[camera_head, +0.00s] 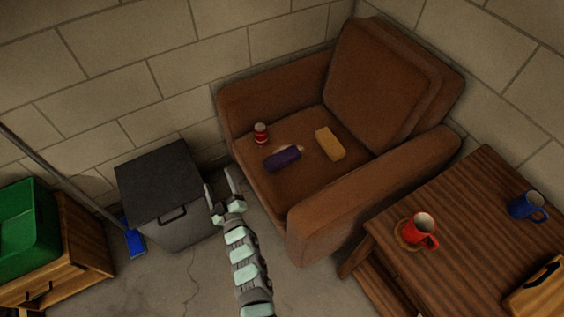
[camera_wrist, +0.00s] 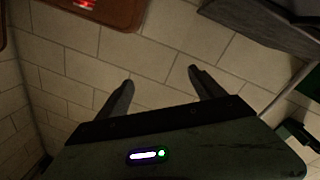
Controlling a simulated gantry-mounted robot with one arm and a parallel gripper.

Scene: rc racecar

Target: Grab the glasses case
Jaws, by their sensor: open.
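A dark purple, rounded oblong case (camera_head: 282,158), which looks like the glasses case, lies on the seat of the brown armchair (camera_head: 305,190). A tan block-like object (camera_head: 329,144) lies to its right, and a red can (camera_head: 261,133) stands behind it to the left. My gripper (camera_head: 220,184) is open and empty, in front of the chair's left side and apart from the case. In the wrist view my gripper (camera_wrist: 160,80) has its two fingers spread with nothing between them. The case is not identifiable there.
A dark grey lidded bin (camera_head: 165,185) stands left of my gripper. A wooden table (camera_head: 470,210) with a red mug (camera_head: 420,230) and a blue mug (camera_head: 528,205) is at the right. A green bin (camera_head: 30,230) sits on a wooden cabinet at far left. The chair's armrests flank the seat.

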